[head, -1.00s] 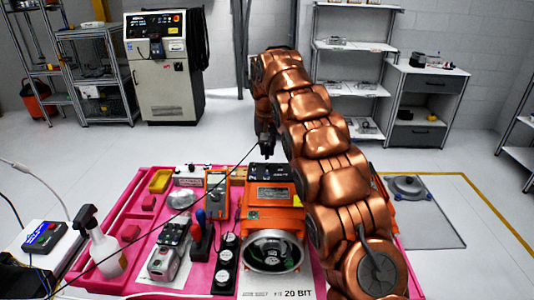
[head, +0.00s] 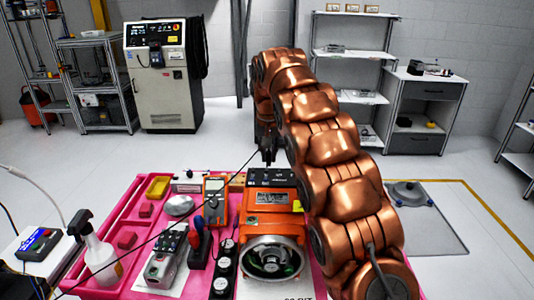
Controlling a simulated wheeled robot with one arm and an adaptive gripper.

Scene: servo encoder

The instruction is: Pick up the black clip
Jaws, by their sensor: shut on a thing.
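My gripper (head: 267,147) is dark and hangs at the end of my copper-coloured arm, above the back edge of the orange device (head: 270,222). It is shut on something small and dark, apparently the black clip. The clip's outline cannot be told apart from the dark fingers. A thin black lead (head: 160,227) runs taut from the gripper down to the lower left, across the pink table. The gripper looks raised clear of the device's black top.
The pink table (head: 75,283) holds a multimeter (head: 215,198), a grey instrument (head: 166,262), black round parts (head: 222,272) and a yellow tray (head: 158,187). A spray bottle (head: 97,255) stands at the left. My arm covers the table's right side.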

